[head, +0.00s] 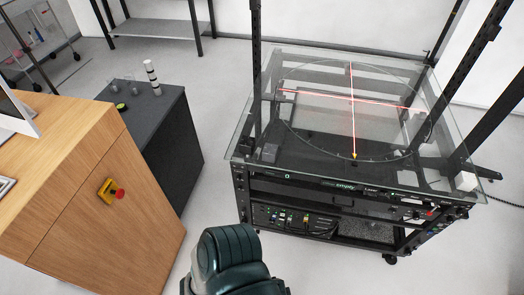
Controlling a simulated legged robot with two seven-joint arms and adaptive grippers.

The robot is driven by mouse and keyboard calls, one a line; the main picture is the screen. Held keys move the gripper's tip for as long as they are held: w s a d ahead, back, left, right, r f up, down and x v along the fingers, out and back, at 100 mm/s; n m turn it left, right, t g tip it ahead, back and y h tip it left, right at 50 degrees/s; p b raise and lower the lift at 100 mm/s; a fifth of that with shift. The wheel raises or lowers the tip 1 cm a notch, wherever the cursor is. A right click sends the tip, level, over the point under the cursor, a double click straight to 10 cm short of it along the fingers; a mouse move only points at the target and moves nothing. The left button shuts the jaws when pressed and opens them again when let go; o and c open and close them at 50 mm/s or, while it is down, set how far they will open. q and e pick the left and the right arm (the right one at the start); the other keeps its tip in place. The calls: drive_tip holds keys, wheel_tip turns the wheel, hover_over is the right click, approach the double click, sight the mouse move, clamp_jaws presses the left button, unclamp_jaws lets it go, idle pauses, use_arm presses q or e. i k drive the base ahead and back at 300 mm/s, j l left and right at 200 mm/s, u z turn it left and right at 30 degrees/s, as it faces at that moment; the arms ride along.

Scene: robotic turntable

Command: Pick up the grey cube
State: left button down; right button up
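A small dark grey cube (268,153) sits on the near left corner of the glass-topped turntable (310,168). A white cube (466,181) sits on the near right corner of the same glass top. A rounded dark green and black part of my own body shows at the bottom middle, well below and apart from the turntable. No gripper fingers show in the head view.
Black upright posts (255,75) rise around the turntable. A wooden cabinet (110,200) with a red emergency button (119,194) stands left. Behind it, a dark grey cabinet (178,130) carries small items. Light floor (215,190) lies clear between cabinets and turntable.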

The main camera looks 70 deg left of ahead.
sight(270, 152)
drive_tip(key=u, duration=2.2)
